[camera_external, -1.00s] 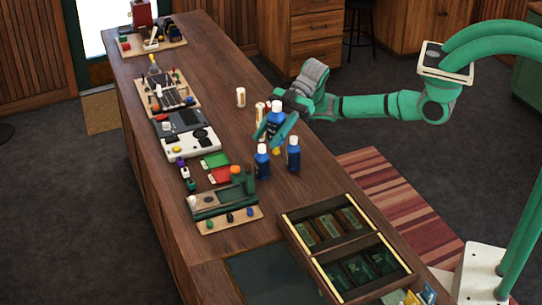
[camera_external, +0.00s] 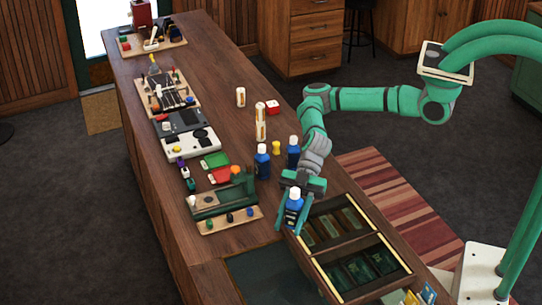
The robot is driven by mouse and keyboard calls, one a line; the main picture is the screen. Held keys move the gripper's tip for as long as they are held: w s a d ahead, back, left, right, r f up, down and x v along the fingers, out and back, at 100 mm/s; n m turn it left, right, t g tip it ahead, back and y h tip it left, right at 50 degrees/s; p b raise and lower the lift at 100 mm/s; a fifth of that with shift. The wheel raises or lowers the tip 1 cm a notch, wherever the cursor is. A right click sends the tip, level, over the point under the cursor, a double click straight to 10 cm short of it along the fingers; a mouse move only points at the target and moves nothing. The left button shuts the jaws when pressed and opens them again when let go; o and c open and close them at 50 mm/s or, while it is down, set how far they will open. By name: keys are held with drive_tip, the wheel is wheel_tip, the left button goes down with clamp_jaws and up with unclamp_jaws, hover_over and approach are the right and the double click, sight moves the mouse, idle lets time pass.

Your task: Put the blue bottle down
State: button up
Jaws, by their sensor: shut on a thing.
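My gripper (camera_external: 292,218) is shut on a blue bottle (camera_external: 293,208) with a white cap. I cannot tell whether the bottle's base touches anything. Two similar blue bottles stand on the counter behind: one on the left (camera_external: 262,163) and one on the right (camera_external: 293,152), close to my arm.
A yellow piece (camera_external: 276,148) stands between the two standing bottles. A green fixture on a wooden board (camera_external: 225,205) lies left of the gripper. A dark mat (camera_external: 268,272) lies in front, bare.

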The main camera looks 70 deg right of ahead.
drive_tip(key=w+a+f, duration=0.2)
drive_tip(key=a, duration=0.1)
drive_tip(key=w+a+f, duration=0.2)
drive_tip(key=a+f, duration=0.1)
drive_tip(key=a, duration=0.1)
drive_tip(key=w+a+f, duration=0.3)
drive_tip(key=shift+a+f, duration=0.25)
drive_tip(key=shift+a, duration=0.15)
drive_tip(key=shift+w+a+f, duration=0.25)
drive_tip(key=shift+a+f, duration=0.15)
drive_tip(key=shift+f, duration=1.8)
drive_tip(key=shift+f, duration=0.2)
drive_tip(key=o, duration=1.1)
drive_tip(key=shift+w, duration=0.1)
drive_tip(key=shift+o, duration=0.2)
